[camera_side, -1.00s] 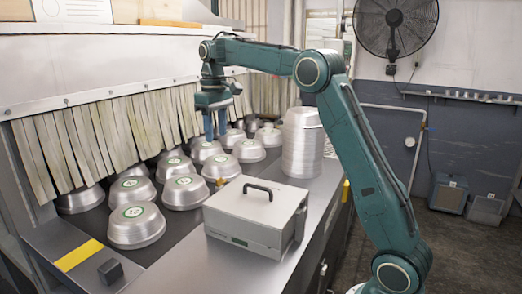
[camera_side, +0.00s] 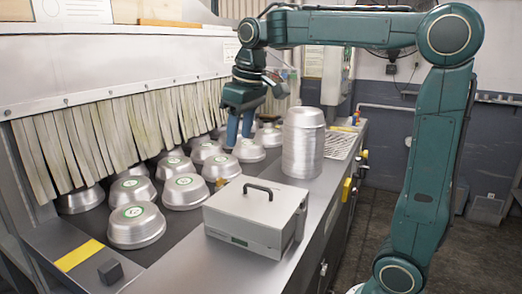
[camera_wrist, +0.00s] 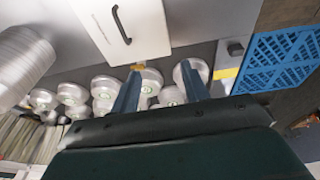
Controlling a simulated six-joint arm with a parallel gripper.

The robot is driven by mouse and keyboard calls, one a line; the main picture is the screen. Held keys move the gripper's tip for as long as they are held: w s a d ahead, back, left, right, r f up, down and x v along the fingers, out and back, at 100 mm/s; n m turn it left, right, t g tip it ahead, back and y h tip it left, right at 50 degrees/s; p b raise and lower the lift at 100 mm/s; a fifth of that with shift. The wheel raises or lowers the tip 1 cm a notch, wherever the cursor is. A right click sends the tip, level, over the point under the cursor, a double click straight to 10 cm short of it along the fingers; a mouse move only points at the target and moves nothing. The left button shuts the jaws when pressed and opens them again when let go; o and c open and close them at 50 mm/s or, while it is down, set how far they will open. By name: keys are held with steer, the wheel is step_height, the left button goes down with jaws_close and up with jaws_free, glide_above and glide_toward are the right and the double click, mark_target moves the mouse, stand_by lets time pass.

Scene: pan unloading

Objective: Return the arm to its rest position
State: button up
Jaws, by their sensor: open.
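My gripper (camera_side: 240,130) is open and empty, with its fingers pointing down above the far part of the pan group in the side view. In the wrist view my gripper (camera_wrist: 160,85) shows two blue fingers spread apart with nothing between them held. Several upturned metal pans with green labels stand on the dark surface, such as the near pan (camera_side: 136,226) and another pan (camera_side: 185,192). A tall stack of pans (camera_side: 303,145) stands on the metal counter to the right of my gripper. The stack also shows at the left of the wrist view (camera_wrist: 22,62).
A metal box with a black handle (camera_side: 256,218) sits on the counter in front of the stack. A strip curtain (camera_side: 100,140) hangs behind the pans. A blue crate (camera_wrist: 280,60) shows at the right of the wrist view.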

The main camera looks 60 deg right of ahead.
steer(key=s+a+f+t, duration=0.1)
steer(key=s+f, duration=0.3)
steer(key=s, duration=0.5)
steer(key=s+a+f+t, duration=0.2)
steer(key=s+a+f, duration=0.2)
steer(key=s, duration=0.5)
steer(key=shift+a+f, duration=0.35)
steer(key=shift+f, duration=0.3)
